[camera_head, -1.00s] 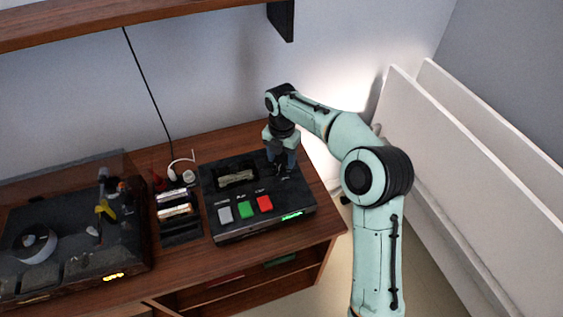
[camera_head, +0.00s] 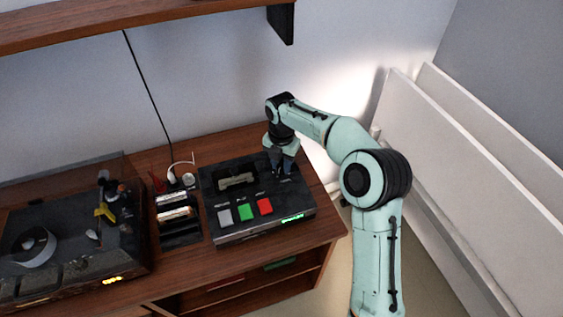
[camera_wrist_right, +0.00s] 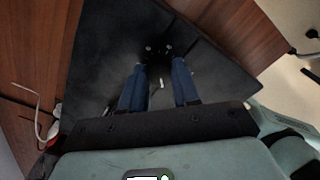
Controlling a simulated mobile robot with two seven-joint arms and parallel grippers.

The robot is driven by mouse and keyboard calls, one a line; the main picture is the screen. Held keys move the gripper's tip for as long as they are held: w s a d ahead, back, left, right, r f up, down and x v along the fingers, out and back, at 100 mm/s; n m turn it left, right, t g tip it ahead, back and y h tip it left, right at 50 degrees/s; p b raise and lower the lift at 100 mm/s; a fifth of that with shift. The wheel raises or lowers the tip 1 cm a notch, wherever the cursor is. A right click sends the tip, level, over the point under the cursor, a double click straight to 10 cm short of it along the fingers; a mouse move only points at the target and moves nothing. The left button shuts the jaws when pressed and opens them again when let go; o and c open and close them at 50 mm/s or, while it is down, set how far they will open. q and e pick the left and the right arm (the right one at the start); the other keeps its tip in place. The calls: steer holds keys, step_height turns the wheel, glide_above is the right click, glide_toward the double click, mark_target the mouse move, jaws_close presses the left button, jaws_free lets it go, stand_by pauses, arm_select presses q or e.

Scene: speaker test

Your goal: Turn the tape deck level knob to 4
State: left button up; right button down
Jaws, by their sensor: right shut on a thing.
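The tape deck (camera_head: 262,188) is a black box on the wooden desk, with grey, green and red buttons and a cassette window on top. My right gripper (camera_head: 282,170) points down at the deck's back right top. It is shut on the level knob, which the fingers mostly hide in the head view. In the wrist view, the blue fingers (camera_wrist_right: 158,80) stand on both sides of the dark knob (camera_wrist_right: 158,52), with small light marks near it. The knob's setting cannot be read. A green lit strip (camera_head: 292,218) shows on the deck's front right. My left gripper is out of view.
A turntable (camera_head: 70,270) under a clear cover stands at the left. A rack of cassettes (camera_head: 178,222) sits between it and the deck. A shelf (camera_head: 140,18) hangs above. White panels (camera_head: 470,170) lean at the right.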

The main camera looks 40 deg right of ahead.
steer(key=m+p, duration=0.2)
steer(key=m, duration=0.2)
steer(key=shift+r, duration=0.15)
steer(key=m+p, duration=0.1)
steer(key=m, duration=0.4)
steer(key=shift+m, duration=0.4)
steer(key=m+p, duration=0.1)
steer(key=m, duration=0.4)
arm_select(q)
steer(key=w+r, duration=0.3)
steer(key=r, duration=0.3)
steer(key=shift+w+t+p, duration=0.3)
steer(key=shift+p, duration=0.05)
arm_select(e)
steer(key=m, duration=0.6)
steer(key=shift+m, duration=0.3)
steer(key=c, duration=0.8)
jaws_free()
steer(key=shift+s, duration=0.1)
